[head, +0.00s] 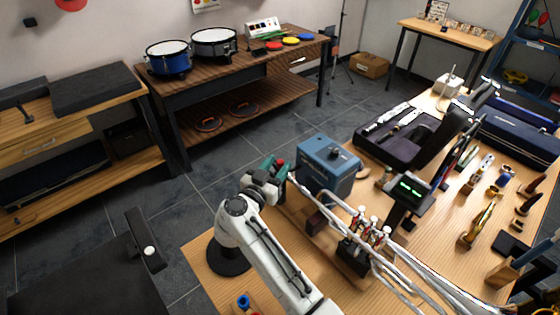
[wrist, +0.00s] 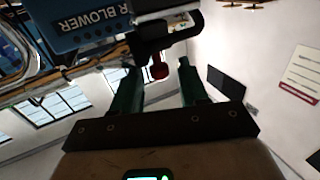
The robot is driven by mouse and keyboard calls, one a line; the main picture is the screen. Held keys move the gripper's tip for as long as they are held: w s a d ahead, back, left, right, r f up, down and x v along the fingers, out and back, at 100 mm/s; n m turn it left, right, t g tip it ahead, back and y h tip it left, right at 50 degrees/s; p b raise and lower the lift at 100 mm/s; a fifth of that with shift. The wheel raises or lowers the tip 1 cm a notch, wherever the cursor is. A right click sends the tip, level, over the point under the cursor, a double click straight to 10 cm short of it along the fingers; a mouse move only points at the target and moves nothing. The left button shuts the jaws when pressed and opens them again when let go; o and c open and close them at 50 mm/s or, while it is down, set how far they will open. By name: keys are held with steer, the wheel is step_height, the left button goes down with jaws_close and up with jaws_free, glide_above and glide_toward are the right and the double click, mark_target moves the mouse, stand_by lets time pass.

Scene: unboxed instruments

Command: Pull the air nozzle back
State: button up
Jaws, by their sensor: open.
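The blue air blower box (head: 325,168) stands on the wooden bench, and its lettered side (wrist: 85,18) shows upside down in the wrist view. A dark fitting with a red end, which looks like the air nozzle (wrist: 159,67), sticks out beside the blower. Its red end also shows in the head view (head: 281,162). My gripper (wrist: 160,70) has green fingers standing apart, one on each side of the red end. I see gaps beside it, and contact is not clear. In the head view my gripper (head: 276,169) is just left of the box.
Cables and a rack of red-topped connectors (head: 365,232) stand close to the right of my arm. A small display (head: 411,188) and an open dark instrument case (head: 395,135) are farther right. Bare bench (head: 205,258) shows at its left end.

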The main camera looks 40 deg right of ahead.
steer(key=shift+x, duration=1.1)
jaws_close()
